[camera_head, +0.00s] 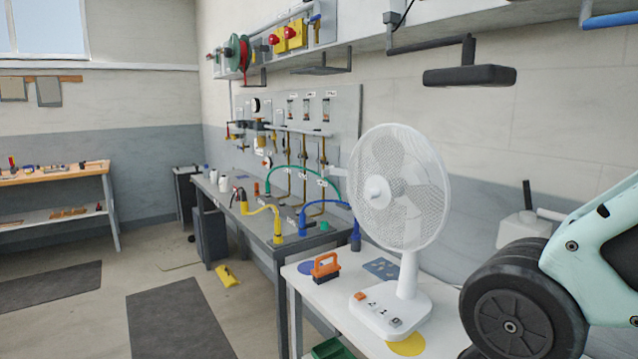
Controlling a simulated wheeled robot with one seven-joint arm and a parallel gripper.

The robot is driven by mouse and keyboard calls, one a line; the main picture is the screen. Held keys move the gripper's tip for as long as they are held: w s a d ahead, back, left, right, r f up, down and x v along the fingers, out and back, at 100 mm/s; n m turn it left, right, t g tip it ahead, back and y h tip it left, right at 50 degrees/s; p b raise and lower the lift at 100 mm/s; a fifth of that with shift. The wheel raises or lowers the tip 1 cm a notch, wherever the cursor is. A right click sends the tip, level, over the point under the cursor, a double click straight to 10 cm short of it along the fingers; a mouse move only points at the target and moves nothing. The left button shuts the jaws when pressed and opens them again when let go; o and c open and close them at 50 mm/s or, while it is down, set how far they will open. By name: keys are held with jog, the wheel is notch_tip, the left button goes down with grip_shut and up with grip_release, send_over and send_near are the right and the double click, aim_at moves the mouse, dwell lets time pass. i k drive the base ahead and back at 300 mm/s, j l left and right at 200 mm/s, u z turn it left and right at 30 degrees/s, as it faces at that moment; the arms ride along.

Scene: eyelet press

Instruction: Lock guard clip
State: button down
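A white fan (425,185) with a round wire guard stands upright on a white table (345,293). Its guard faces left and towards me. The fan's base (376,318) has an orange button, small dark marks and a grey button on top. I cannot make out a guard clip on the guard's rim at this size, nor whether one is locked. My arm comes in at the right edge, with a large dark round joint in front of the table's right end. My gripper is not in view.
An orange-handled block (325,268), a blue disc (306,268), a blue-grey plate (381,268) and a yellow disc (407,345) lie around the fan. A black padded bar (468,76) hangs above right. A grey bench (265,228) with hoses stands behind left. Floor is open at left.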

aim_at(331, 170)
jog(key=i+j+u, duration=0.1)
jog(key=u, duration=0.25)
jog(key=i+u, duration=0.1)
jog(key=u, duration=0.25)
jog(key=i+u, duration=0.15)
jog(key=u, duration=0.2)
jog(key=i, duration=1.45)
jog(key=i+j, duration=0.1)
jog(key=i, duration=1.3)
jog(key=i+z, duration=0.1)
jog(key=i, duration=1.35)
jog(key=i+j, duration=0.2)
jog(key=i, duration=1.25)
jog(key=z, duration=0.5)
jog(key=i+z, duration=0.1)
jog(key=z, duration=0.35)
jog(key=j+z, duration=0.1)
jog(key=z, duration=0.4)
jog(key=i+z, duration=0.1)
jog(key=z, duration=3.3)
jog(key=l+u, duration=0.2)
jog(key=u, duration=0.6)
jog(key=i+l, duration=0.05)
